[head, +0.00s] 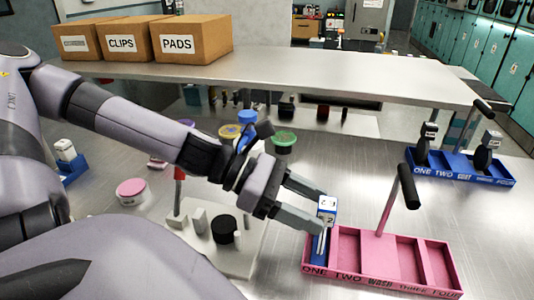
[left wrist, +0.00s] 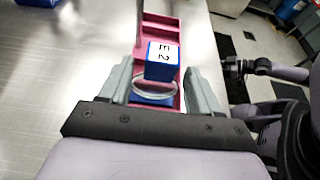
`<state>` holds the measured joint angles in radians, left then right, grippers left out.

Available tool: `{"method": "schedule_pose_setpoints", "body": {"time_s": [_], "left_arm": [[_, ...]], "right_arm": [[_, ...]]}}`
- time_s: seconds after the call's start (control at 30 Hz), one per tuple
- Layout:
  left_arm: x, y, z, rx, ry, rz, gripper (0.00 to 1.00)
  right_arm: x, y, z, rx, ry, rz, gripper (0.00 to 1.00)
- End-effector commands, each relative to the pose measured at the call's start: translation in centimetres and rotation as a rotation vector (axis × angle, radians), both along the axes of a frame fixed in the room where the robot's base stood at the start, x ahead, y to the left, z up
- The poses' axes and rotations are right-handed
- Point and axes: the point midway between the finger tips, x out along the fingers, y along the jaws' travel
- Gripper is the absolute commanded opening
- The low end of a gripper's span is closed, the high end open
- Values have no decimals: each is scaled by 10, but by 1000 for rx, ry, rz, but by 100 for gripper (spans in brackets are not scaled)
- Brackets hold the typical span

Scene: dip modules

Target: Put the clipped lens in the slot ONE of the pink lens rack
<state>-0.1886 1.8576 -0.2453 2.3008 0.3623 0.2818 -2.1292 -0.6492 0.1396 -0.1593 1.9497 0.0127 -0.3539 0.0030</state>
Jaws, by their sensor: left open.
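The pink lens rack (head: 385,284) stands on the metal table at the lower right, with slots marked ONE, TWO, WASH, THREE, FOUR and an upright black-topped handle. In the left wrist view the clip (left wrist: 162,62) and a clear round lens (left wrist: 155,86) sit between my fingers. My left gripper (head: 324,214) is open around the clip, with gaps on both sides (left wrist: 157,85). The lens's lower edge is hard to make out.
A blue rack (head: 460,174) with dark clips stands at the right. A pale tray (head: 240,262) with a black cylinder and white blocks lies left of the pink rack. Round tubs, including a pink one (head: 131,191), stand behind. A raised shelf (head: 330,75) carries cardboard boxes.

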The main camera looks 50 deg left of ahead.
Motion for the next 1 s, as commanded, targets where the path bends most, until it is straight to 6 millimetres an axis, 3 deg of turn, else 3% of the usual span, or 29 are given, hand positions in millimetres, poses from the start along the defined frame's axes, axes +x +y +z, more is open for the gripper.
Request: {"method": "schedule_pose_setpoints", "body": {"time_s": [0.67, 1.0], "left_arm": [[-22, 36, 19, 0, -4, 1, 63], [-43, 71, 32, 4, -4, 2, 63]], "right_arm": [[0, 0, 24, 0, -1, 0, 44], [0, 0, 16, 0, 0, 0, 44]]}}
